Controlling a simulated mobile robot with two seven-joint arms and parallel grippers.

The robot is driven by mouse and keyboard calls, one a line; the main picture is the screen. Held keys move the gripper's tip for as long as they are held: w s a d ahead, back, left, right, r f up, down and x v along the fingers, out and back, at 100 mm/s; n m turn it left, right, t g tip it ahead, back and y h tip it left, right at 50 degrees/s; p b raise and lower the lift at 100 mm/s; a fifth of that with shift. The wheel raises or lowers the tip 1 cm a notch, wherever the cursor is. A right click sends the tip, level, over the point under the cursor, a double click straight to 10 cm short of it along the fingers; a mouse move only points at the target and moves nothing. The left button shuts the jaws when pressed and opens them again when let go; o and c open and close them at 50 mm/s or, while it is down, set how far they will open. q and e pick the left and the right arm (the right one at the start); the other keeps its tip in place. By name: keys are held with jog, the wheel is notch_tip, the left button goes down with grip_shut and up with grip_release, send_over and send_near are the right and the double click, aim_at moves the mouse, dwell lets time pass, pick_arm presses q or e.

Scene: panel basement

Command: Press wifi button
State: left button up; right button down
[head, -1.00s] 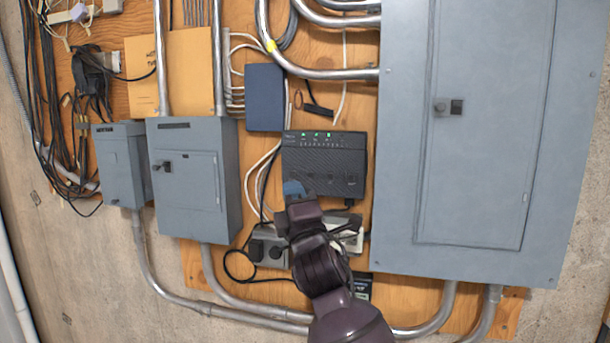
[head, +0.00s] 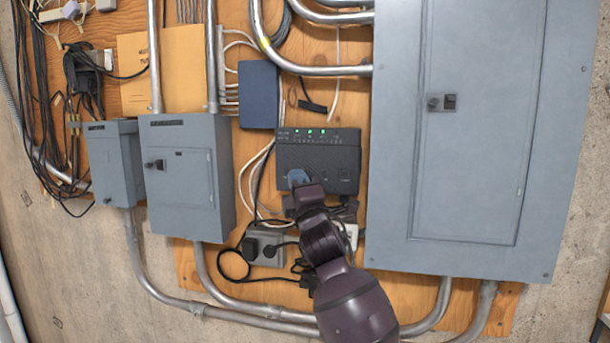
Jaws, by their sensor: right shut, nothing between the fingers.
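A black router box (head: 318,152) with a row of green lights along its top edge is mounted on the plywood panel, at the middle of the head view. My right arm comes up from the bottom. My right gripper (head: 299,178) is shut and empty, with its bluish tip in front of the router's lower left part. I cannot tell whether the tip touches the router. No wifi button can be made out; the gripper hides part of the router's lower left face. My left gripper is not in view.
A large grey electrical panel (head: 475,130) stands close to the right of the router. Two smaller grey boxes (head: 185,185) (head: 112,165) are at the left. A dark blue box (head: 258,95) is above left. Outlets and cables (head: 264,247) lie below the router.

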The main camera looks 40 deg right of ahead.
jog(key=shift+w+d, duration=0.35)
jog(key=shift+d, duration=0.1)
dwell(0.5)
dwell(0.7)
jog(key=shift+w+d, duration=0.15)
dwell(0.6)
jog(key=shift+w+d, duration=0.15)
jog(key=shift+d, duration=0.05)
dwell(0.6)
